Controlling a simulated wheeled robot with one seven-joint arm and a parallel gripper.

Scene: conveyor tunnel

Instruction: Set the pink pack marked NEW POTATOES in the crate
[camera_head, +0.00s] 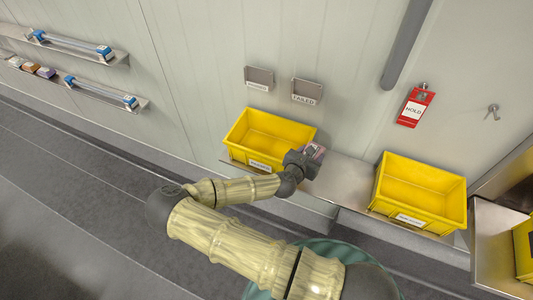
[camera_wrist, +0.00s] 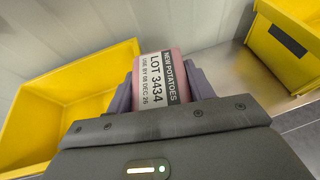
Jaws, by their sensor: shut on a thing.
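The pink pack marked NEW POTATOES (camera_wrist: 160,82) is held between the two fingers of my gripper (camera_wrist: 161,88) in the wrist view. Its label reads LOT 3434. In the head view my gripper (camera_head: 306,158) holds the pack (camera_head: 316,151) at the right end of the left yellow crate (camera_head: 243,146), by the gap between the two crates. A second yellow crate (camera_head: 423,222) stands to the right. Both crates look empty and carry white labels too small to read. In the wrist view the left crate (camera_wrist: 75,85) is left of the pack and the other crate (camera_wrist: 284,47) is right.
A metal shelf (camera_head: 345,178) bears both crates, with bare room between them. A red HOLD tag (camera_head: 414,108) and two small wall holders (camera_head: 307,90) are above. Wall racks with small packs (camera_head: 45,72) are at the far left. Another yellow crate (camera_head: 524,250) shows at the right edge.

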